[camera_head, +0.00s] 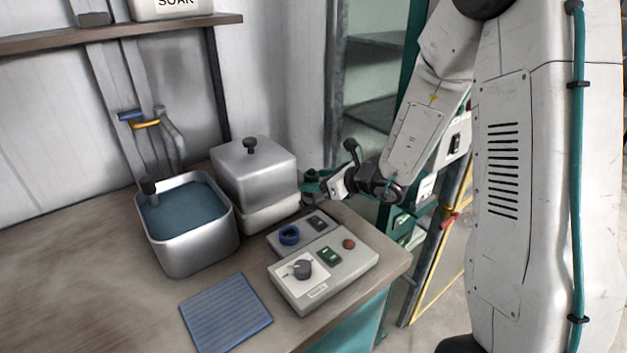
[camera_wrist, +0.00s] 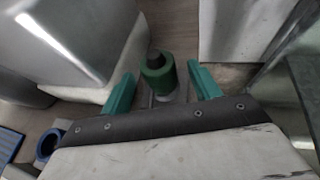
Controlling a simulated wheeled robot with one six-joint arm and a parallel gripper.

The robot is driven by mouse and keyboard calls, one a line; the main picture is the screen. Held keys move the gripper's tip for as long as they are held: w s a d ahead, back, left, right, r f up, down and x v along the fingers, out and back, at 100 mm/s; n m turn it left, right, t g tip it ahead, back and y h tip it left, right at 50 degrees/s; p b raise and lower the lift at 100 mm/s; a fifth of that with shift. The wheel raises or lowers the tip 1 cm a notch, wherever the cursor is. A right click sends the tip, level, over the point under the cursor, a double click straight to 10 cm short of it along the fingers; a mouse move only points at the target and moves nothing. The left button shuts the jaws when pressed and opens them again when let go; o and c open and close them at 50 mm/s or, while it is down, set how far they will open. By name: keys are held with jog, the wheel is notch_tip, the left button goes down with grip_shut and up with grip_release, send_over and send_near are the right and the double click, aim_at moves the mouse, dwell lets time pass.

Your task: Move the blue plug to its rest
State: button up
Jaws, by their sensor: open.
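A blue round piece with a dark centre (camera_head: 289,235) sits at the back left of the grey control box. It also shows at the lower left of the wrist view (camera_wrist: 46,146). I cannot tell whether it is the blue plug or a ring-shaped rest; no other clear blue plug shows. My gripper (camera_head: 314,184) is beyond the box, near the bench's back right edge. In the wrist view my gripper (camera_wrist: 160,74) is open, its teal fingers on either side of a green cylinder with a dark top (camera_wrist: 157,76). Gaps show between the cylinder and both fingers.
The control box (camera_head: 340,268) carries a dark knob, a green switch and a red button. A lidded metal box (camera_head: 255,172) stands close left of my gripper. A water-filled tank (camera_head: 190,250) and blue ribbed mat (camera_head: 226,313) are farther left. The bench's front left is clear.

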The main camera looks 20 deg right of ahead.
jog(key=v, duration=0.5)
jog(key=shift+s+d+r, duration=0.1)
jog(key=shift+s+d, duration=0.1)
jog(key=shift+s, duration=0.05)
